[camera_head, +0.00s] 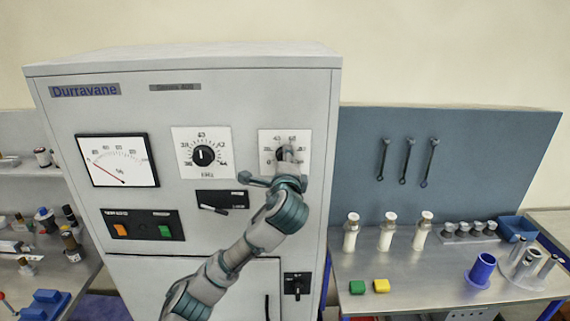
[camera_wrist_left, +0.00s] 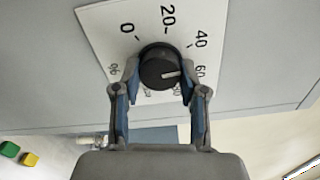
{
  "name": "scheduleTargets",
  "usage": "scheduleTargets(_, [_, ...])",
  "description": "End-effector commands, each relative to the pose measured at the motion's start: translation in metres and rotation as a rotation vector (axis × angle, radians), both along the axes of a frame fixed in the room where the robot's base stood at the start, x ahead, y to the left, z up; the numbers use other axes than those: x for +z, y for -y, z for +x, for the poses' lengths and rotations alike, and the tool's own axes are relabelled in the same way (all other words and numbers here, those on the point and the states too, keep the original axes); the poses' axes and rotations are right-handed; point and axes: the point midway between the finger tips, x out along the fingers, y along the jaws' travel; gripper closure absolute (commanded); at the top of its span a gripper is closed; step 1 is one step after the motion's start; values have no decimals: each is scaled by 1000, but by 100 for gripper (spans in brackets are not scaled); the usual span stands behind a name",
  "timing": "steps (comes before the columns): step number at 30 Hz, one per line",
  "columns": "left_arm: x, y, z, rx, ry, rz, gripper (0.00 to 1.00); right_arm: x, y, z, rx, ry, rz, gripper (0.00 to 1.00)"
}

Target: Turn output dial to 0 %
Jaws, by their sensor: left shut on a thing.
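The output dial is a round black knob on a white plate at the upper right of the grey cabinet's front. My left gripper (camera_wrist_left: 160,92) is shut on the knob, with one finger on each side. My right gripper is not in view.
A second dial (camera_head: 204,155) sits left of the output dial. A needle meter (camera_head: 118,160), a black switch panel (camera_head: 143,224) and a small rotary switch (camera_head: 297,285) are also on the cabinet (camera_head: 235,115). A workbench (camera_head: 400,285) with loose parts stands to the right.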

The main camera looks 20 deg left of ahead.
Motion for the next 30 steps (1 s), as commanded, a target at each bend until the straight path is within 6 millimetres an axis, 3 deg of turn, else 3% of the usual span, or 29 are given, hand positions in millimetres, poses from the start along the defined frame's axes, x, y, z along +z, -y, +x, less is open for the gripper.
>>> scheduleTargets(1, [-9,2,2,-4,-4,-43,93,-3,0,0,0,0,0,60])
scheduleTargets(30, [-5,2,2,1,250,-930,93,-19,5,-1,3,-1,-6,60])
